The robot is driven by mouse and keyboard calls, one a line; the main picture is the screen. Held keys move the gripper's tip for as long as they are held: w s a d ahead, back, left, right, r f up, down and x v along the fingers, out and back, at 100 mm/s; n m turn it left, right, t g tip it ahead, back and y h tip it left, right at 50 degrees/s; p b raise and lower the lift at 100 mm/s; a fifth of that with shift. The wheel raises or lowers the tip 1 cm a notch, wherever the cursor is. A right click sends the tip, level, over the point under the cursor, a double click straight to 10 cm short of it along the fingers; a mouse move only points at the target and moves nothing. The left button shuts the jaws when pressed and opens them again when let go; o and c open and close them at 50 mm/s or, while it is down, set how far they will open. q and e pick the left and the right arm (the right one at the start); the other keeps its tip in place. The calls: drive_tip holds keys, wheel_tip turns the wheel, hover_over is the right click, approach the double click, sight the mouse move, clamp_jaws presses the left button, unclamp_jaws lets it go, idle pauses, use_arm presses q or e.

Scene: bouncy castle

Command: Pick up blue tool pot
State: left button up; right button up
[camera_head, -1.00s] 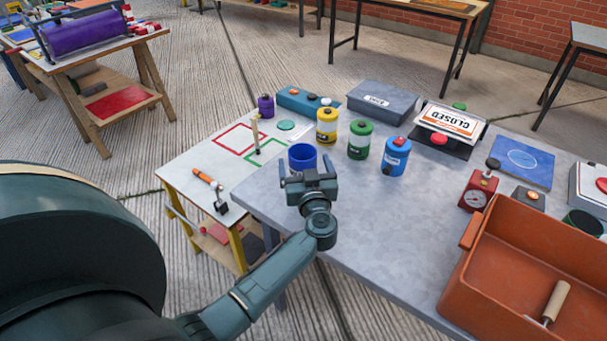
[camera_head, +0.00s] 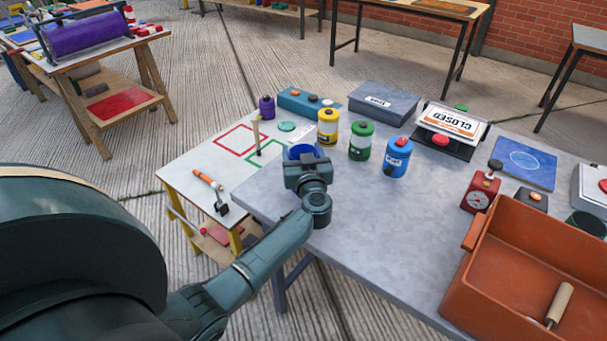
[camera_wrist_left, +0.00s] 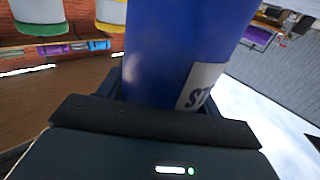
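The blue tool pot (camera_head: 303,151) stands near the left end of the grey table, mostly hidden behind my left gripper (camera_head: 304,158). In the left wrist view the blue tool pot (camera_wrist_left: 180,50) fills the middle, with part of a white label showing. The dark fingers of my left gripper (camera_wrist_left: 165,95) lie close along both sides of it, and it looks shut on the pot. I cannot tell whether the pot is clear of the table. My right gripper is not in view.
A yellow pot (camera_head: 328,127), a green pot (camera_head: 361,140) and a blue canister (camera_head: 396,158) stand to the right of the pot. An orange tray (camera_head: 460,290) is at the right. A hammer (camera_head: 212,190) lies on the lower white table. The grey table's front middle is clear.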

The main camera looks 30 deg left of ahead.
use_arm(q)
drive_tip(key=c, duration=1)
